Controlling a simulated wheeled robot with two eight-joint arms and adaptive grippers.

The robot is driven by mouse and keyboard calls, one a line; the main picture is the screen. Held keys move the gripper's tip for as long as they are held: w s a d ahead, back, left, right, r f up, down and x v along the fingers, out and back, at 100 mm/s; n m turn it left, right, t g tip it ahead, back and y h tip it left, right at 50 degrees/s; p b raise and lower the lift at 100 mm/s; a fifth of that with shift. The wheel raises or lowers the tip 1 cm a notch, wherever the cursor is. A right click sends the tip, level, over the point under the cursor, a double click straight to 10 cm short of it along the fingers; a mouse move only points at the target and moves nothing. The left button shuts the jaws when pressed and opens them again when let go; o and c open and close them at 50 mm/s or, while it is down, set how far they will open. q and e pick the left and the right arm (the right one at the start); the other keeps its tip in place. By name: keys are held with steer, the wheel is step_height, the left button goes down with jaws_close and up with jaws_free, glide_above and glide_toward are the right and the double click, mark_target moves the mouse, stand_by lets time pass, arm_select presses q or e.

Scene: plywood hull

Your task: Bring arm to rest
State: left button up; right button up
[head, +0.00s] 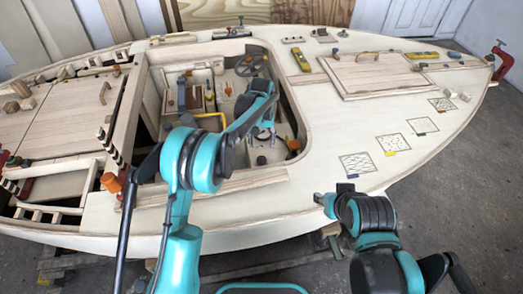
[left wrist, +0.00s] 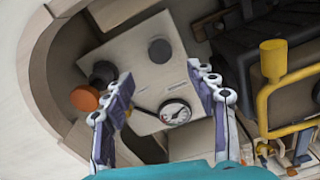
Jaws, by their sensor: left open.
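My left arm reaches over the plywood hull (head: 240,205) in the head view, and my left gripper (head: 262,134) is down inside the hull's open cockpit. In the left wrist view the left gripper (left wrist: 163,85) has its two fingers spread wide, with nothing held between them. Beyond the fingers is a pale panel (left wrist: 140,45) with black knobs and a round white gauge (left wrist: 175,112). My right arm is folded at the lower right of the head view, by the hull's near edge. Its jaws cannot be made out.
The cockpit holds a steering wheel (head: 251,64), a yellow rail (left wrist: 264,105) and an orange knob (left wrist: 84,98). The cockpit rim surrounds the left gripper. A hatch board (head: 375,75) and several marked squares lie on the deck. A red clamp (head: 502,60) is at the far right tip.

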arm_select(q)
steer(key=shift+r, duration=1)
steer(key=s+a+r+t, duration=0.3)
steer(key=s+a+r, duration=0.8)
steer(key=s+r, duration=0.35)
steer(key=s+a+f+t, duration=0.1)
steer(key=s+a+t, duration=0.1)
steer(key=s, duration=0.6)
steer(key=s+a+f+t, duration=0.1)
steer(key=s+a, duration=0.3)
steer(key=s, duration=0.5)
steer(key=shift+a+f+t, duration=0.25)
steer(key=shift+a+t, duration=0.15)
steer(key=shift+t, duration=0.2)
